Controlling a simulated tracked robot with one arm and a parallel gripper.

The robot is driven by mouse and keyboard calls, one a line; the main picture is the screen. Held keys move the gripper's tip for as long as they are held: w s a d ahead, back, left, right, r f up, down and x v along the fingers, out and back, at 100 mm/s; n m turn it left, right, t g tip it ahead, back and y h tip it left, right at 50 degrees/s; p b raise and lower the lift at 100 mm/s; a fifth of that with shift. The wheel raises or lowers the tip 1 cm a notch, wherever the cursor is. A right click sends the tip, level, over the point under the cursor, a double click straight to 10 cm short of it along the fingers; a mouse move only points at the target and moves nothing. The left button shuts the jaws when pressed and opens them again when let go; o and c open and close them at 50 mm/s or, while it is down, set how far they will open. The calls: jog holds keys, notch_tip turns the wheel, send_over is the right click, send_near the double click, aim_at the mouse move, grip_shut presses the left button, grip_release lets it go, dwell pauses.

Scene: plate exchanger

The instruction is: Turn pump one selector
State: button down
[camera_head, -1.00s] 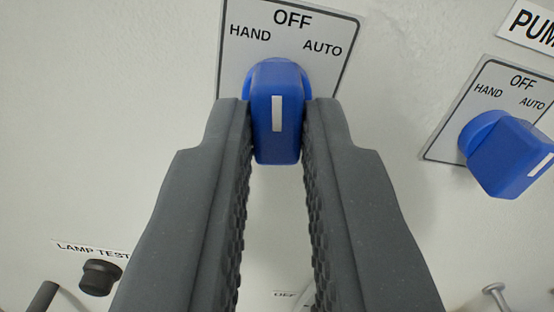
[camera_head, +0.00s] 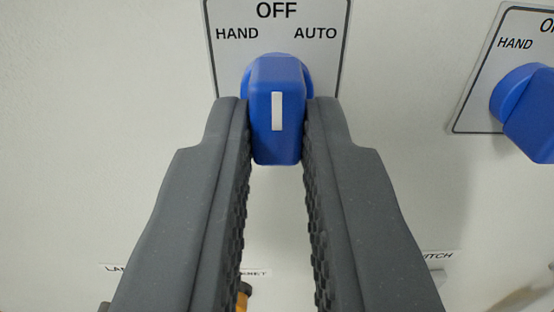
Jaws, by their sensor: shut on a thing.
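A blue selector knob (camera_head: 277,110) with a white pointer line stands on a plate (camera_head: 277,35) marked HAND, OFF and AUTO. The line is upright and points towards OFF. My gripper (camera_head: 277,130) is shut on the knob, with one dark grey ribbed finger on each side of it. The plate's title is out of view, so I cannot tell which pump this knob belongs to. A second blue selector knob (camera_head: 530,110) is at the right edge, partly cut off, on its own plate (camera_head: 485,70).
The light panel (camera_head: 110,120) is bare to the left of the held knob. Low down, a label (camera_head: 115,268) and an orange and black part (camera_head: 243,295) are partly hidden by my fingers. Another partly hidden label (camera_head: 440,256) is at lower right.

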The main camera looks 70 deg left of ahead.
jog(key=shift+s+r, duration=0.1)
jog(key=shift+s, duration=0.1)
jog(key=c, duration=1.4)
grip_release()
jog(key=shift+s, duration=0.2)
jog(key=shift+c, duration=0.2)
jog(key=shift+w, duration=0.2)
jog(key=b+v, duration=0.5)
jog(key=v, duration=0.8)
jog(key=shift+d, duration=0.4)
jog(key=shift+s, duration=0.1)
